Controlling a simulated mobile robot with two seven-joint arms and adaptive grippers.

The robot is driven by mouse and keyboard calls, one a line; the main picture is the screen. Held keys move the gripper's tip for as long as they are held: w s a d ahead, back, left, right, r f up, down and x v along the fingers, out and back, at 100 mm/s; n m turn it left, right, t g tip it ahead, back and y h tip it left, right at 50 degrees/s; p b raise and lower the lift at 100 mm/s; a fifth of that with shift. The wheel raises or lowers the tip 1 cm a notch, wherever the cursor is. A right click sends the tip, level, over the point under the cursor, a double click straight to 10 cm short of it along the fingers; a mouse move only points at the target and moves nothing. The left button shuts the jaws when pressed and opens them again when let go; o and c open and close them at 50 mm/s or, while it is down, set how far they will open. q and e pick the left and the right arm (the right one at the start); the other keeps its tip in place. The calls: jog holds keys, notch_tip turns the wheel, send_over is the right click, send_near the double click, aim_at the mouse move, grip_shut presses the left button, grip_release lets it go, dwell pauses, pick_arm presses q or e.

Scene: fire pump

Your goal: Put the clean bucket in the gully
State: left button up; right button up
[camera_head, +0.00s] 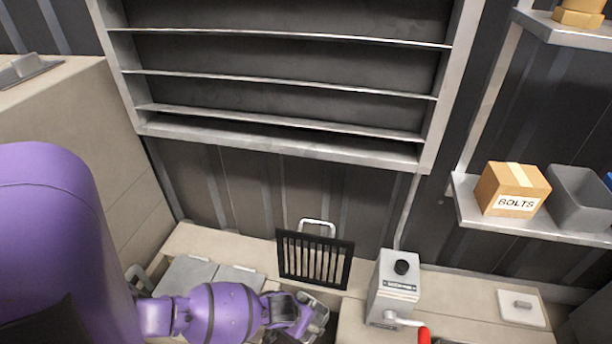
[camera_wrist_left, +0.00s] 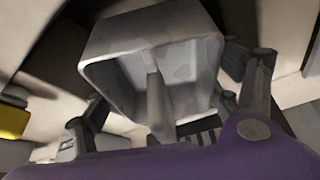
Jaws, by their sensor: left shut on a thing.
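My left gripper (camera_wrist_left: 165,110) is shut on the clean bucket (camera_wrist_left: 140,45), a pale grey, square-rimmed bucket. Its open mouth faces the wrist camera, with an upright grey bar or handle between the fingers. In the head view, my left gripper (camera_head: 308,312) is low in the middle, just below a black-framed grate (camera_head: 300,262) that stands upright at the back of the counter. The gully seems to be the dark opening beneath the grate, mostly hidden by my arm. How far the bucket is inside it, I cannot tell. My right gripper is out of view.
A grey crank box (camera_head: 392,285) with a red-tipped handle stands close to the right of my gripper. Grey lids (camera_head: 187,274) lie on the counter at left. A shelf at right holds a BOLTS box (camera_head: 511,190) and a grey bin (camera_head: 580,197).

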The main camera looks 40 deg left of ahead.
pick_arm(q)
notch_tip(320, 180, down, 6)
jog(key=b, duration=0.3)
jog(key=shift+f, duration=0.35)
jog(key=shift+r, duration=0.1)
jog(key=shift+f+b, duration=0.35)
jog(key=shift+f, duration=0.2)
jog(key=o, duration=1.3)
jog(key=shift+o, duration=0.2)
